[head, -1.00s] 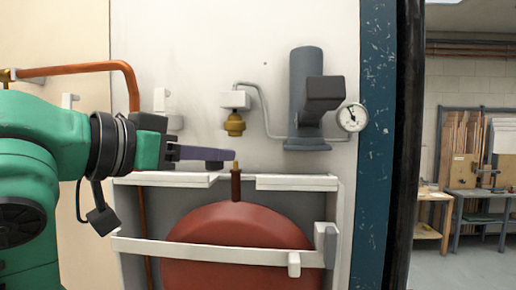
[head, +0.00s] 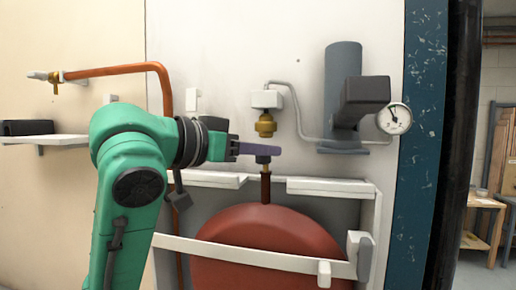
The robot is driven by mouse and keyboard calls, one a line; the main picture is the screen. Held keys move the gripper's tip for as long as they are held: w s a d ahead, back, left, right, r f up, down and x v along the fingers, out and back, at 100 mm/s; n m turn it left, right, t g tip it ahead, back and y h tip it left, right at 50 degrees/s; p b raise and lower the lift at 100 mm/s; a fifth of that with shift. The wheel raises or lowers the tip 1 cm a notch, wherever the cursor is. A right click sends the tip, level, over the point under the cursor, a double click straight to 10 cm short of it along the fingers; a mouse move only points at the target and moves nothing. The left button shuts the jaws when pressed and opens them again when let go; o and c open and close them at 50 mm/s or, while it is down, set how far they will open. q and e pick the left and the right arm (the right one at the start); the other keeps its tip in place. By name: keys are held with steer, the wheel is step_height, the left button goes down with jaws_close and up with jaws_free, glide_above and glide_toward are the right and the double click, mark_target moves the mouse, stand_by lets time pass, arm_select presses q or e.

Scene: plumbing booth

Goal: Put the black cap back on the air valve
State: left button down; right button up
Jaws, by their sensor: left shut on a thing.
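The air valve (head: 265,169) is a thin upright stem with a brass tip on top of the red round tank (head: 267,236). The small black cap (head: 263,158) is at the end of my left gripper (head: 262,150), whose purple fingers reach in from the left and are shut on it. The cap is in line with the stem, directly above the brass tip, and seems to touch or cover its top. Brass still shows just below the cap. I cannot tell how far down the cap sits. My right gripper is not in view.
White ledges (head: 330,188) flank the stem and a white bar (head: 250,255) crosses the tank. A brass fitting (head: 265,124) hangs just above my fingers. A grey cylinder (head: 343,90) and a pressure gauge (head: 394,119) are to the right. A copper pipe (head: 115,70) runs at upper left.

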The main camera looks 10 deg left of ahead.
mark_target(263, 172)
arm_select(q)
steer(key=shift+w, duration=0.55)
steer(key=shift+w+d+p, duration=0.1)
steer(key=shift+w+p, duration=0.4)
steer(key=shift+w, duration=0.9)
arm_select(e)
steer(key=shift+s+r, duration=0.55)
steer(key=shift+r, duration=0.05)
arm_select(q)
steer(key=shift+f, duration=0.15)
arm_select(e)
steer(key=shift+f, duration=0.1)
arm_select(q)
steer(key=shift+f, duration=0.15)
steer(key=shift+s+a+f+b, duration=0.1)
steer(key=shift+s+f+b, duration=0.05)
steer(key=shift+f+b, duration=0.35)
steer(key=shift+s+a+f+b, duration=0.1)
steer(key=shift+s+f+b, duration=0.05)
steer(key=shift+f+b, duration=0.35)
steer(key=shift+w, duration=0.15)
steer(key=c, duration=0.5)
jaws_free()
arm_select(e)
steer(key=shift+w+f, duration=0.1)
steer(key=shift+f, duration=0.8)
